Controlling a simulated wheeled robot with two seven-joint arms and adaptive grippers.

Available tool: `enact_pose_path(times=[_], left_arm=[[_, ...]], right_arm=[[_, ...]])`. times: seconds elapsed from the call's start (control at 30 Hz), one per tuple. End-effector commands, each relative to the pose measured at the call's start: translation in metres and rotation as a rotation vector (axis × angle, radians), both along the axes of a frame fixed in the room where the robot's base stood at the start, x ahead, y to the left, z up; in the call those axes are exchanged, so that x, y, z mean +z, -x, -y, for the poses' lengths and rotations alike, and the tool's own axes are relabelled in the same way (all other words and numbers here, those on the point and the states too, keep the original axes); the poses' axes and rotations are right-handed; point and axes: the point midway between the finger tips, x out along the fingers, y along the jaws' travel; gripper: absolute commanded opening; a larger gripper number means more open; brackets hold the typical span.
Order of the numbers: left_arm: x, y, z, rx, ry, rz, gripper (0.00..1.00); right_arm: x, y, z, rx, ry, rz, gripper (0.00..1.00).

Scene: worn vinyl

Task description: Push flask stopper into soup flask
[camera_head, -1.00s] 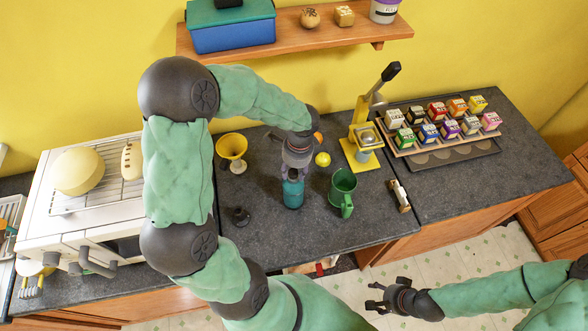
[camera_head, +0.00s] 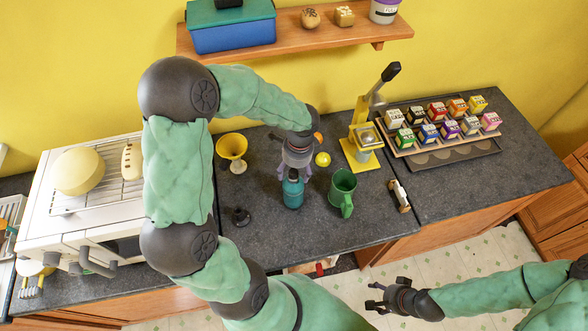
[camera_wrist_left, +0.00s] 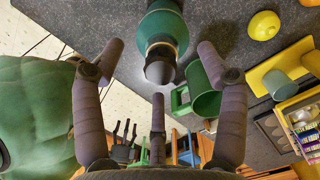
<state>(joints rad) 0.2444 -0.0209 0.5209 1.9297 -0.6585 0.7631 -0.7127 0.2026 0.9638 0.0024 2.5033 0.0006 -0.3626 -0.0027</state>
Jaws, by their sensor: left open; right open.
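The teal soup flask (camera_head: 292,195) stands upright on the dark counter below my left gripper (camera_head: 294,175). In the left wrist view the flask (camera_wrist_left: 163,28) has a dark grey stopper (camera_wrist_left: 160,66) at its mouth; how deep it sits I cannot tell. My left gripper's fingers (camera_wrist_left: 160,85) are spread around the stopper with gaps, not gripping it. My right gripper (camera_head: 376,298) is open and empty, in front of the counter over the floor.
A green mug (camera_head: 343,188) stands close right of the flask, with a yellow ball (camera_head: 322,159) behind. A yellow press (camera_head: 362,140) and box rack (camera_head: 440,133) are further right.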

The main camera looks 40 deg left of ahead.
Motion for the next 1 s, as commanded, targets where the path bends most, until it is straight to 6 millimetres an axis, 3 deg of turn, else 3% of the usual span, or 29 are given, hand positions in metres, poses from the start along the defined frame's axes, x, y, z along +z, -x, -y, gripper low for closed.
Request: enact_pose_path(times=[1.0], left_arm=[[0.027, -0.001, 0.002, 0.000, 0.000, 0.001, 0.74]], right_arm=[[0.021, 0.000, 0.000, 0.000, 0.000, 0.000, 0.65]])
